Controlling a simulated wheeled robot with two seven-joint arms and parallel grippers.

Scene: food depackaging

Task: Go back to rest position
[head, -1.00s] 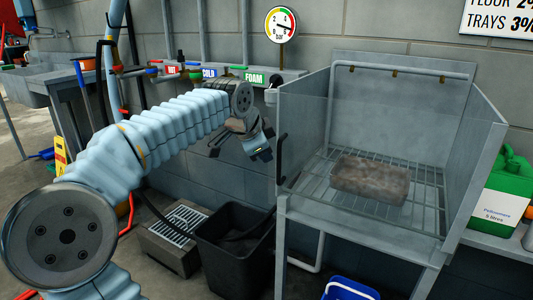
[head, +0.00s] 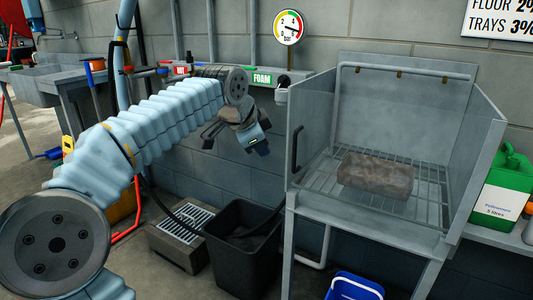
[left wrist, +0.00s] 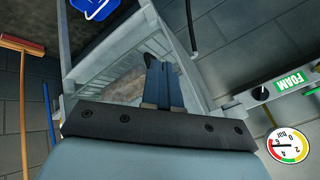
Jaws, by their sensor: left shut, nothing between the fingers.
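My left gripper (head: 258,146) is in the head view, left of the wash booth and in front of the grey block wall. It is shut and empty, apart from everything around it. Its closed fingers also show in the left wrist view (left wrist: 162,82), with the booth behind them. My left arm's pale blue sleeve reaches in from the left. My right gripper is not in view.
A brownish-grey block (head: 376,175) lies on the wire rack of the grey booth (head: 365,220). A black bin (head: 243,255) stands below my gripper. A blue bucket (head: 354,287) and a green canister (head: 503,195) are at the right. A gauge (head: 288,27) hangs above.

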